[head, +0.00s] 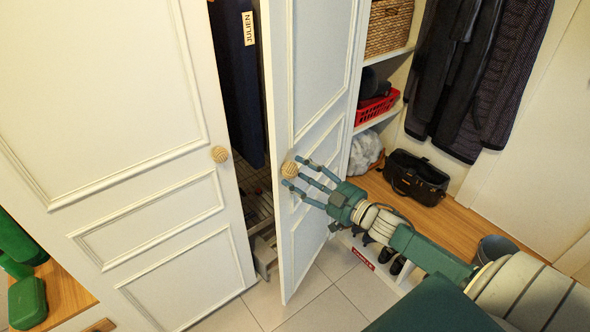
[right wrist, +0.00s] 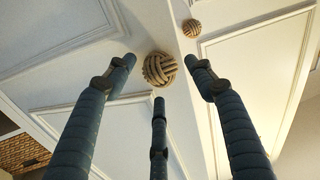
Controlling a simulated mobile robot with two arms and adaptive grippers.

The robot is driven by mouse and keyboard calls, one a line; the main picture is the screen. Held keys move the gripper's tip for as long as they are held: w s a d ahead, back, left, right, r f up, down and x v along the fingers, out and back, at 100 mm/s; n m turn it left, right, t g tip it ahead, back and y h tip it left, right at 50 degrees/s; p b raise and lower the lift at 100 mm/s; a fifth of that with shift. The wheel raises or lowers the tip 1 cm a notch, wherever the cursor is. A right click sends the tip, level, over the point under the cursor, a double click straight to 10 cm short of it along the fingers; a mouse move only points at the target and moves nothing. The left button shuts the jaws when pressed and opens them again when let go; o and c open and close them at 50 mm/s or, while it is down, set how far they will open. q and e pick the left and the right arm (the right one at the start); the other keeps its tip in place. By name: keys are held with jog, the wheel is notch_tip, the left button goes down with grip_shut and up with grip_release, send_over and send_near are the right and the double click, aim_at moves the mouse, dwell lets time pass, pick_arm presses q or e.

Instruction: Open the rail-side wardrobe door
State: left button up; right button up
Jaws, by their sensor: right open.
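The rail-side wardrobe door (head: 318,95) is the white panelled door on the right in the head view, standing ajar with a dark gap at its left edge. Its round woven knob (head: 289,169) is near that free edge. My right gripper (head: 297,172) is open at the knob, its fingertips around or just in front of it. In the right wrist view the knob (right wrist: 160,68) shows between and beyond the spread fingertips (right wrist: 163,75); I cannot tell whether they touch it. My left gripper is not in view.
The other wardrobe door (head: 130,120) is at left with its own knob (head: 220,154). A dark garment labelled JULIEN (head: 237,75) hangs in the gap. To the right are shelves with a red basket (head: 376,108), hanging coats (head: 480,70) and a black bag (head: 415,178) on a wooden bench.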

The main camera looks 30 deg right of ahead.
jog(key=shift+x, duration=1.1)
